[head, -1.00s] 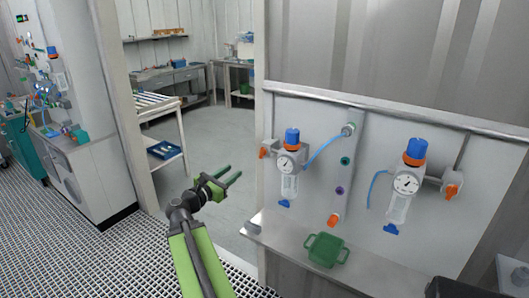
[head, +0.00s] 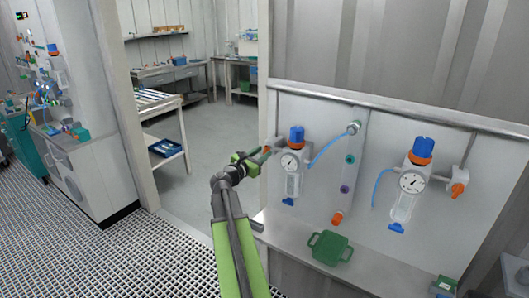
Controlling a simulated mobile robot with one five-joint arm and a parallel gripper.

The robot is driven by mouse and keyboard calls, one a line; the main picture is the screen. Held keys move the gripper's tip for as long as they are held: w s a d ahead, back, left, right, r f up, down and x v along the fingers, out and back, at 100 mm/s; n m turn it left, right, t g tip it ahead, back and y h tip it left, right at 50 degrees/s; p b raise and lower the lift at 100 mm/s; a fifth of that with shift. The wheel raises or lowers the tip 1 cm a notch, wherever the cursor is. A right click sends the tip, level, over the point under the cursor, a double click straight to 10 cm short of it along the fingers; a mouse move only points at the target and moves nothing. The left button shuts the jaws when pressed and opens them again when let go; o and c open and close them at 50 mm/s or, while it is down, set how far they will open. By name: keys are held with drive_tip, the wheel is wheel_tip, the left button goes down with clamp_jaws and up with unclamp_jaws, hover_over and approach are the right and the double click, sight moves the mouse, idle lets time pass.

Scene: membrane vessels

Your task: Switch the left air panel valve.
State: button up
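The left air panel valve is a small orange handle (head: 267,149) on the left side of the left regulator, which has a blue knob and a round gauge (head: 291,162). The handle is partly hidden by my gripper. My gripper (head: 258,158) is at the handle, its green fingers pointing right toward the panel. The fingers look apart, one above the other, with the upper one overlapping the handle in the picture. I cannot tell whether they touch it. A second regulator (head: 412,183) stands to the right, with its own orange valve handle (head: 457,190).
A grey shelf (head: 375,262) juts out below the panel and carries a green box (head: 329,248). A manifold (head: 347,172) with coloured ports and a blue hose sits between the regulators. A doorway opens at left, with a tray table (head: 158,103) inside.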

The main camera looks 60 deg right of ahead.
drive_tip(key=shift+d, duration=0.4)
clamp_jaws()
drive_tip(key=shift+d+r, duration=0.1)
drive_tip(key=shift+d, duration=0.3)
drive_tip(key=shift+a+f, duration=0.2)
drive_tip(key=shift+a, duration=0.2)
drive_tip(key=shift+m, duration=0.3)
